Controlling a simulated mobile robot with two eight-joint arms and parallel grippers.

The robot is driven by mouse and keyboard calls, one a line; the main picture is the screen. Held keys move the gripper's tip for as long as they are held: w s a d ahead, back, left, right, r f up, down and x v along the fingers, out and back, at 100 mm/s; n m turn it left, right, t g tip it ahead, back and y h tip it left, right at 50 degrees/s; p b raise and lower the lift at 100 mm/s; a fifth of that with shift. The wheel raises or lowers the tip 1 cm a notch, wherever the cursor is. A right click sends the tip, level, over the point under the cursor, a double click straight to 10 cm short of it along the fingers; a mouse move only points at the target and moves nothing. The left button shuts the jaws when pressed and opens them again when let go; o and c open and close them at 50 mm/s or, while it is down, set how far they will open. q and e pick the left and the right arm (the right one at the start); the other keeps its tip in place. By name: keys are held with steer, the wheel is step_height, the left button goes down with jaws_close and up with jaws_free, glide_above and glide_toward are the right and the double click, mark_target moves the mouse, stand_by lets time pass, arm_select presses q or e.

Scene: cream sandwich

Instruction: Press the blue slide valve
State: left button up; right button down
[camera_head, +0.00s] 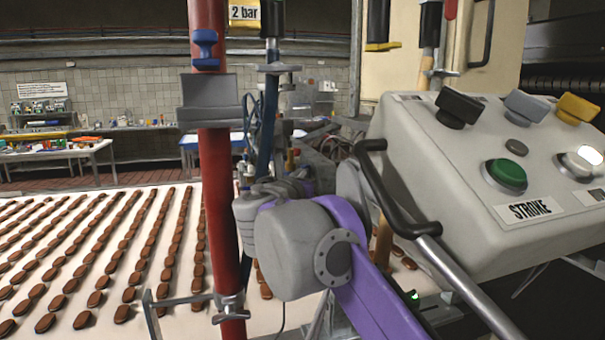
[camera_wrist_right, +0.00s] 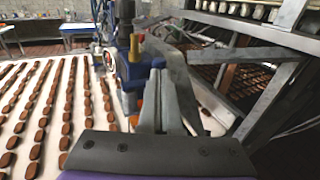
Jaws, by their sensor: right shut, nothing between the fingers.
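The blue slide valve is most likely the small blue knob (camera_head: 205,48) on the upright red pipe (camera_head: 216,190), just above a grey block (camera_head: 210,100). My right arm, with a grey rounded wrist and purple link, is low in the middle of the head view, below and right of the knob. The wrist hides most of my right gripper there. In the right wrist view my right gripper (camera_wrist_right: 160,72) is shut and empty, pointing away over the machine. I cannot pick out the blue knob in that view. My left gripper is not in view.
A grey control box (camera_head: 455,165) with a green STROKE button (camera_head: 505,175) and a black handle (camera_head: 385,190) stands close on the right. A conveyor (camera_head: 110,215) with rows of brown biscuits lies left. Hoses and metal fittings crowd behind the pipe.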

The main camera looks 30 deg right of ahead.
steer(key=shift+x, duration=1)
steer(key=shift+w+d+r+p, duration=0.1)
steer(key=shift+w+d+p, duration=0.05)
steer(key=shift+w+p, duration=0.4)
steer(key=shift+w+d+r+p, duration=0.15)
steer(key=shift+w+p, duration=0.3)
steer(key=shift+w, duration=0.15)
steer(key=shift+w+f, duration=0.1)
steer(key=shift+w, duration=0.2)
steer(key=shift+s, duration=0.1)
steer(key=shift+a+f, duration=0.1)
